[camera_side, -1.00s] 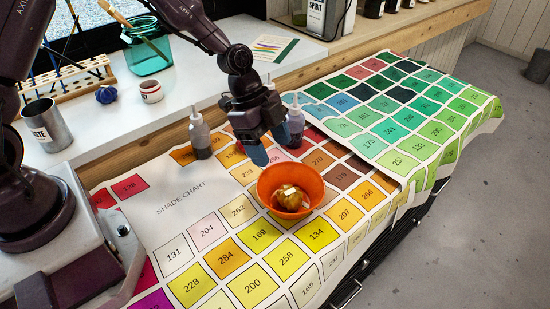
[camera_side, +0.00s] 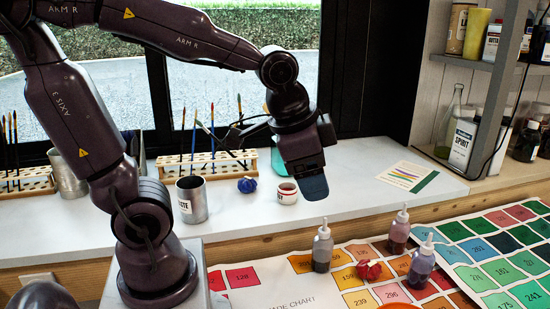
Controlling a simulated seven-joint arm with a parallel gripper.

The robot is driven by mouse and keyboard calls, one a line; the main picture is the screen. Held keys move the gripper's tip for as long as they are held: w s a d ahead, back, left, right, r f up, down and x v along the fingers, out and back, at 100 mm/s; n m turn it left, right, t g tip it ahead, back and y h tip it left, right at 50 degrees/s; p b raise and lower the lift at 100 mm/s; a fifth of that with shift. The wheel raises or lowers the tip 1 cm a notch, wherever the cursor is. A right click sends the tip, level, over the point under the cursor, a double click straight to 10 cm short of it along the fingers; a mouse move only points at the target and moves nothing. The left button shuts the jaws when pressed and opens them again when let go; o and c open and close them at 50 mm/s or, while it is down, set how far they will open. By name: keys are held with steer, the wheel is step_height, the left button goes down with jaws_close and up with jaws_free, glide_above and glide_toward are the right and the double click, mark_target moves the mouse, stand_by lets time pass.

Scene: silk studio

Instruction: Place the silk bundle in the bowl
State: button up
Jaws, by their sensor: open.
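My gripper (camera_side: 314,188) hangs in the air with its blue fingertips pointing down, well above the chart and apart from everything. It is open and empty; one finger mostly hides the other. A crumpled red silk bundle (camera_side: 369,270) lies on the chart between the dropper bottles.
Several dropper bottles (camera_side: 322,247) stand on the shade chart (camera_side: 275,279) around the red bundle. On the sill are a metal tin (camera_side: 191,200), a white pot (camera_side: 286,193), brush racks and a card (camera_side: 408,177). Shelves with bottles stand at the right.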

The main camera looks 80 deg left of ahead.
steer(key=s+r+n+t, duration=0.1)
steer(key=s+r+n, duration=0.1)
steer(key=s, duration=0.4)
steer(key=shift+a+r+n+h, duration=0.3)
steer(key=shift+n+h, duration=0.1)
steer(key=shift+n, duration=0.5)
